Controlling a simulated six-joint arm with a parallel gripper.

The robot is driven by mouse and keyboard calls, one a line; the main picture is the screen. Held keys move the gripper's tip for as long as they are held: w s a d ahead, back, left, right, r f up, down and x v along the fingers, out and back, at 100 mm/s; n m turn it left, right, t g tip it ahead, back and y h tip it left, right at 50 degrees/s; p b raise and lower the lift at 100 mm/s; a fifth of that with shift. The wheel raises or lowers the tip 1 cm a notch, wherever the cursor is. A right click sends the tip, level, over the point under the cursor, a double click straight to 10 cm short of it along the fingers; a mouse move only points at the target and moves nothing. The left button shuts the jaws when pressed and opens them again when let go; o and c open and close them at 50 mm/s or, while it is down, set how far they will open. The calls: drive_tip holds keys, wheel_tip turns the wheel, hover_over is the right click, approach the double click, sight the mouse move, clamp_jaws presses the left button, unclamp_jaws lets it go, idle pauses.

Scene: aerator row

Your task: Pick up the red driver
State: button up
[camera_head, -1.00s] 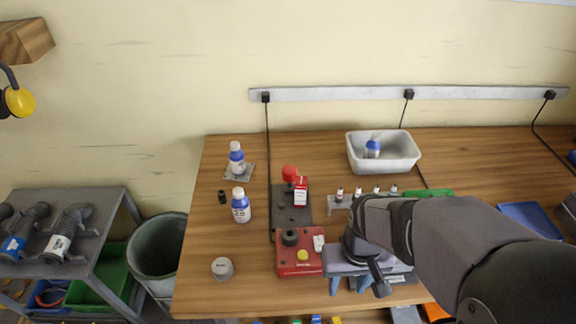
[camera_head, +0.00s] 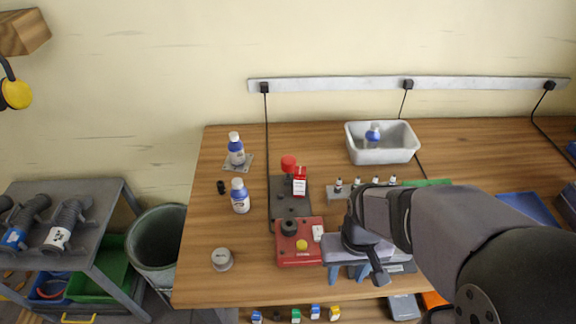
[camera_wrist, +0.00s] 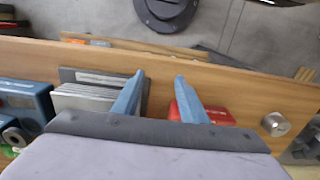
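I cannot pick out a red driver for certain in either view. A red box (camera_head: 300,255) with a black knob and a yellow button sits near the front of the bench. Part of it shows in the wrist view (camera_wrist: 217,117), beside and partly behind one finger. My gripper (camera_head: 347,273) is over the front of the bench, just right of the red box. Its two blue fingers stand apart in the wrist view (camera_wrist: 158,95), with nothing held between them. The arm and gripper body hide part of the bench below.
Grey plates (camera_wrist: 95,95) lie beside the fingers. Two blue-labelled bottles, one of them here (camera_head: 240,197), and a grey round knob (camera_head: 222,259) stand left. A white tub (camera_head: 382,153) is at the back. Several small coloured pieces (camera_head: 315,311) show below the front edge.

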drive_tip(key=shift+o, duration=0.4)
drive_tip(key=shift+d+r, duration=0.1)
drive_tip(key=shift+r, duration=0.15)
drive_tip(key=shift+s+d+r+m+g+h+p, duration=0.1)
drive_tip(key=shift+d+r+m+g+h+p, duration=0.15)
drive_tip(key=shift+r+p, duration=0.35)
drive_tip(key=shift+s+d+r+m+g+h+p, duration=0.15)
drive_tip(key=shift+d+r+p, duration=0.15)
drive_tip(key=shift+r+p, duration=0.25)
drive_tip(key=shift+w+d+r+h, duration=0.35)
drive_tip(key=shift+w+r+h, duration=0.1)
drive_tip(key=shift+w, duration=0.3)
drive_tip(key=w+a+r+n+t+h+b, duration=0.15)
drive_tip(key=w+a+r+h, duration=0.35)
drive_tip(key=w, duration=0.6)
drive_tip(key=w+a+r+n+t+h, duration=0.1)
drive_tip(key=w+a+r+t, duration=0.25)
drive_tip(key=w+a, duration=0.5)
drive_tip(key=w+a+f+m+t+h+b, duration=0.3)
drive_tip(key=w+a+m+b, duration=0.3)
drive_tip(key=m+b, duration=0.5)
drive_tip(key=shift+a+f+m, duration=0.15)
drive_tip(key=shift+f+m, duration=0.25)
drive_tip(key=shift+m, duration=0.55)
